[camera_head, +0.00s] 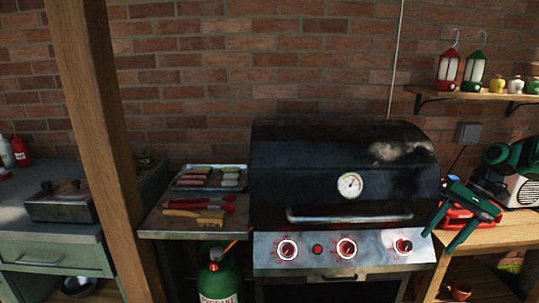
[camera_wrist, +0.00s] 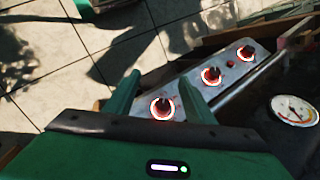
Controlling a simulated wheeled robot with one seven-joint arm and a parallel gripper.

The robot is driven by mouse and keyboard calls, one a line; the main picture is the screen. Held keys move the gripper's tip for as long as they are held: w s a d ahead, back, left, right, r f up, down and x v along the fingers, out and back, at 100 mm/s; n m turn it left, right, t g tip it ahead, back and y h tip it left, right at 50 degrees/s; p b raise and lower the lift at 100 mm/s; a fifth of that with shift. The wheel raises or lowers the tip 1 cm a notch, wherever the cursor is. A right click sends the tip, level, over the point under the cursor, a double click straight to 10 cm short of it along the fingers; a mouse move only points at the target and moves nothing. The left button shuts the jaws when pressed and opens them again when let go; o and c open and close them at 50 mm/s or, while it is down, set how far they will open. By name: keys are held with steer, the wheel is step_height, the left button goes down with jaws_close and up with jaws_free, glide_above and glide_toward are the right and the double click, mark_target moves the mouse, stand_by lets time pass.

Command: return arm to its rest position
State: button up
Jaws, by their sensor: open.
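My gripper (camera_head: 441,239) is green and stands at the right end of the grill (camera_head: 345,178), in front of the wooden side table. Its two fingers are apart with nothing between them, and they point down and left. In the wrist view my gripper (camera_wrist: 160,79) shows its spread fingers near one end of the grill's knob panel (camera_wrist: 205,85). I cannot tell whether a finger touches the panel. The grill's lid is closed, with a round dial (camera_head: 350,185) on it. Its knobs (camera_head: 346,248) have red rings.
A steel side shelf (camera_head: 160,225) left of the grill holds a food tray (camera_head: 186,187), red tongs and a brush. A wooden post (camera_head: 95,130) stands farther left. A wall shelf (camera_head: 480,96) with two lanterns is above right. A red object (camera_head: 453,219) lies behind my gripper.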

steer(key=s+a+r+h, duration=0.1)
steer(key=s+a+h, duration=0.1)
steer(key=s, duration=1.2)
steer(key=s+a+r+h, duration=0.1)
steer(key=s+a+h, duration=0.2)
steer(key=s, duration=1.2)
steer(key=shift+a+r+m+t+h, duration=0.3)
steer(key=shift+a+t, duration=0.1)
steer(key=shift+a, duration=0.75)
